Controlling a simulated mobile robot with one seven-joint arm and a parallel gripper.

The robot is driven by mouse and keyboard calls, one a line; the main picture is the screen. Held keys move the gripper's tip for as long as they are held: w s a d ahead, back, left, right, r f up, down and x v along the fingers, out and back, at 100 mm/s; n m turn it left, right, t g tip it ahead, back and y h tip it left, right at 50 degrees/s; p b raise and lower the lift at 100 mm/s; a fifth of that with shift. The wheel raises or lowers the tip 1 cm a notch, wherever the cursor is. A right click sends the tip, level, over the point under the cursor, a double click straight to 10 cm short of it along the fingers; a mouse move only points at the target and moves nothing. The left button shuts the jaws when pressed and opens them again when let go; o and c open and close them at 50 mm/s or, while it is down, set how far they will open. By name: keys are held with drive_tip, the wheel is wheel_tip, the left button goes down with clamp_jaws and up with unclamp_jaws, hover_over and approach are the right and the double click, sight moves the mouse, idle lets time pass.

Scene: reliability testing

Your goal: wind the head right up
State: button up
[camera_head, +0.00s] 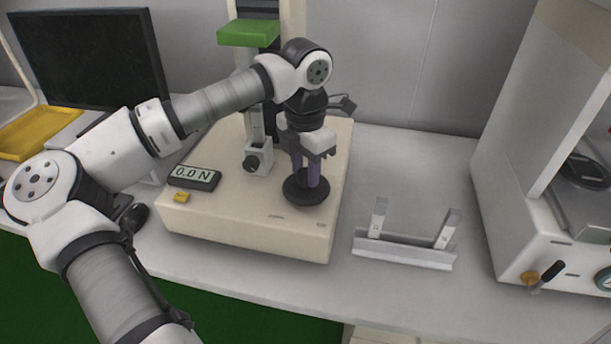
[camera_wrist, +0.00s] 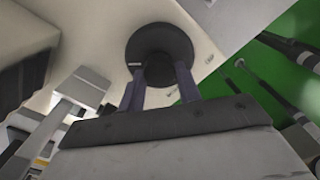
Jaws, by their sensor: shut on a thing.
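The test stand has a pale base (camera_head: 245,222) and an upright column with a green block (camera_head: 248,33) high on it, which looks like the head. A clamp with a dark knob (camera_head: 257,160) is in front of the column. A round black wheel (camera_head: 293,194) lies flat on the base's right side. My gripper (camera_head: 306,184) points down over it, its purple fingers shut on the wheel's middle. In the wrist view the wheel (camera_wrist: 160,42) shows beyond the fingertips (camera_wrist: 158,78), which close on its dark hub.
A readout (camera_head: 194,178) shows 0.0 N, with a small yellow block (camera_head: 181,197) in front. A metal bracket (camera_head: 403,250) lies right of the stand. A white machine (camera_head: 525,215) stands far right, a monitor (camera_head: 88,58) and yellow tray (camera_head: 35,132) left.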

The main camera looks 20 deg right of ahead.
sight(306, 172)
drive_tip(key=m+b, duration=0.2)
drive_tip(key=m, duration=0.4)
drive_tip(key=m+b, duration=0.1)
drive_tip(key=m, duration=0.5)
drive_tip(key=shift+w+m, duration=0.1)
drive_tip(key=shift+m, duration=0.3)
drive_tip(key=m, duration=0.6)
drive_tip(key=shift+d, duration=0.1)
drive_tip(key=m, duration=0.7)
drive_tip(key=shift+m, duration=0.3)
drive_tip(key=o, duration=1)
wheel_tip(306, 172, up, 14)
